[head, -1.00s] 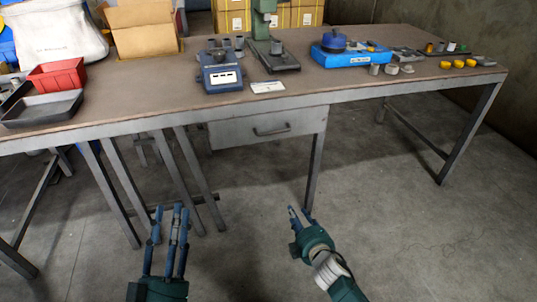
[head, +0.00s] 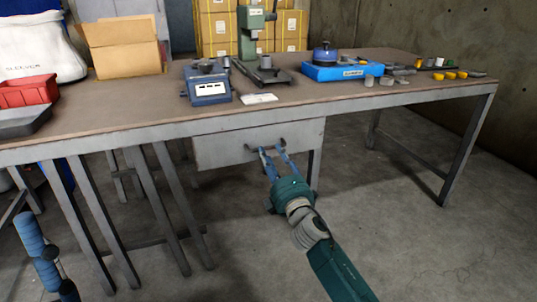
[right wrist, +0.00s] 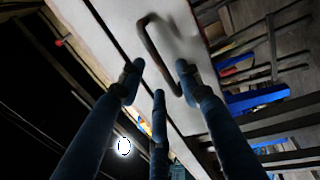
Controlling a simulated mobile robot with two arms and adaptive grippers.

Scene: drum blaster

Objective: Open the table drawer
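The table drawer (head: 215,150) is a pale grey box under the front edge of the table, and it looks shut. Its dark bar handle (head: 250,146) is on the front face; the handle also shows in the right wrist view (right wrist: 153,45). My right gripper (head: 273,150) is at the handle with its blue fingers spread. In the right wrist view the handle lies between the fingertips (right wrist: 159,72); I cannot tell whether they touch it. My left gripper (head: 45,262) is low at the left edge, partly cut off, away from the drawer.
The table top (head: 150,110) carries a blue scale (head: 208,88), a green press (head: 252,40), a blue box (head: 342,71), a red bin (head: 28,92) and a cardboard box (head: 124,50). Table legs (head: 75,215) stand left of the drawer. The floor to the right is clear.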

